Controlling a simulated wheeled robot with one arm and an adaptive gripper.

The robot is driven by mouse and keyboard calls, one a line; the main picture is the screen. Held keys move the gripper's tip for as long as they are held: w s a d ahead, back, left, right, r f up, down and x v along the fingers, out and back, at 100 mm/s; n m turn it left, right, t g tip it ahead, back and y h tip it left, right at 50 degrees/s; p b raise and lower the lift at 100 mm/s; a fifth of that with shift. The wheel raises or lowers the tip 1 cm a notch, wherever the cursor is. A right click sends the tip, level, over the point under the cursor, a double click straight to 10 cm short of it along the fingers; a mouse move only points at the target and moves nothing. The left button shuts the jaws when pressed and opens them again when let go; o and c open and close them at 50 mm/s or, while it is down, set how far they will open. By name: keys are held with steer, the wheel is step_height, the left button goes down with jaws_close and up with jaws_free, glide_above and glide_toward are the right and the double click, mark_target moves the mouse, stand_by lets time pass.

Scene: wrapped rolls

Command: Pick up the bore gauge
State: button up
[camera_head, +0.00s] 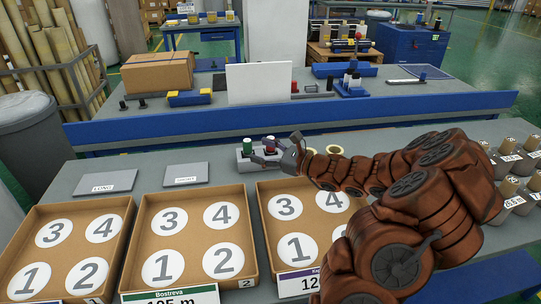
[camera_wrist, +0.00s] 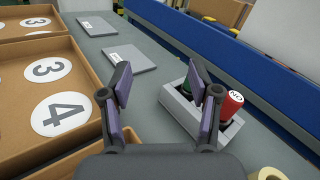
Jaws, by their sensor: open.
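A grey holder block (camera_head: 243,164) stands on the near table with a green-topped gauge (camera_head: 247,147) and a red-topped gauge (camera_head: 268,147) upright in it. In the wrist view the holder (camera_wrist: 178,106), the red gauge (camera_wrist: 231,105) marked "NO" and a sliver of the green gauge (camera_wrist: 187,88) show to the right. My gripper (camera_wrist: 165,98) is open and empty, and its right finger overlaps the green gauge, hiding much of it. In the head view my gripper (camera_head: 277,150) is at the holder's right side. I cannot tell whether it touches anything.
Numbered cardboard trays (camera_head: 190,203) line the table's front. Two grey plates, LONG (camera_head: 108,182) and SHORT (camera_head: 186,174), lie behind them. Cream rings (camera_head: 334,149) lie right of the holder. A blue rail (camera_head: 180,133) runs behind. Several capped items (camera_head: 508,186) stand at right.

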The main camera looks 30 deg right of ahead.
mark_target(271, 150)
steer(key=d+f+m+h, duration=0.1)
steer(key=d+m, duration=0.1)
steer(key=d, duration=0.1)
steer(key=d+f+m+t+h, duration=0.1)
steer(key=d+f+m+h, duration=0.1)
steer(key=d, duration=0.2)
steer(key=s+d+f+m+h, duration=0.1)
steer(key=d+f+m+h, duration=0.1)
steer(key=d, duration=0.2)
steer(key=shift+d+f+t, duration=0.2)
steer(key=shift+f+t, duration=0.05)
steer(key=shift+t, duration=0.15)
steer(key=shift+w+d, duration=0.1)
steer(key=shift+w+a+p, duration=0.2)
steer(key=shift+w+a, duration=0.15)
steer(key=shift+w, duration=1.55)
steer(key=shift+w+a+p, duration=0.2)
steer(key=shift+w+a, duration=0.2)
steer(key=shift+w, duration=1.45)
steer(key=shift+w+a+p, duration=0.2)
steer(key=shift+w+a, duration=0.15)
steer(key=shift+w, duration=1.55)
jaws_close()
